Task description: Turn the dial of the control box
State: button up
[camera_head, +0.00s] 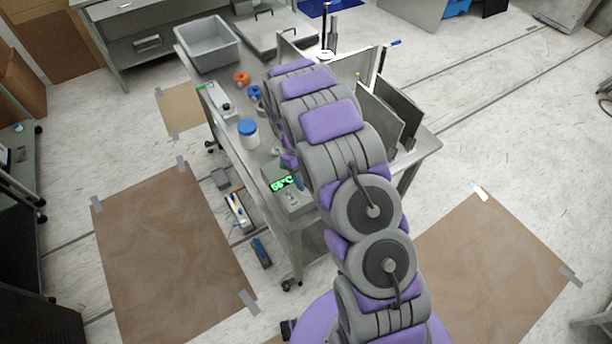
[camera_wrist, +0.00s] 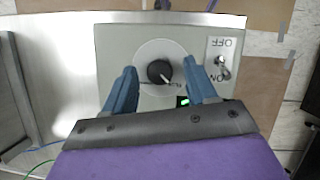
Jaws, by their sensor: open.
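The control box (camera_wrist: 120,40) is a grey-green panel on the metal cart. In the wrist view its black dial (camera_wrist: 158,71) sits on a pale round plate, with a white pointer toward the lower right. A toggle switch (camera_wrist: 222,62) marked OFF and ON is to the right of the dial. In the head view the box (camera_head: 291,199) sits at the cart's near corner, its green display (camera_head: 282,183) lit. My gripper (camera_wrist: 164,78) is open, its two blue fingers on either side of the dial and apart from it. Their height above the panel is hard to tell. The display is mostly hidden in the wrist view.
The metal cart (camera_head: 262,160) also carries a blue-lidded jar (camera_head: 248,133), a grey bin (camera_head: 207,44) and upright metal plates (camera_head: 384,108). My arm hides part of the cart. Brown floor sheets (camera_head: 170,250) lie to the left, with open floor around.

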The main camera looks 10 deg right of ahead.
jog(key=p+v, duration=0.1)
jog(key=v, duration=1.6)
jog(key=shift+w+a, duration=0.15)
jog(key=shift+w, duration=0.05)
jog(key=shift+r, duration=0.1)
jog(key=s+d+r+m+b, duration=0.1)
jog(key=s+r, duration=0.2)
jog(key=s, duration=0.4)
jog(key=s+d+r+m+t+y+b, duration=0.1)
jog(key=s+d+r, duration=0.1)
jog(key=s+r, duration=0.3)
jog(key=s+d+r+m+b, duration=0.1)
jog(key=s+r+m, duration=0.1)
jog(key=s, duration=0.6)
jog(key=s+f+m+t+y+b, duration=0.1)
jog(key=s+f+m+b, duration=0.1)
jog(key=s, duration=1.9)
jog(key=shift+f, duration=0.7)
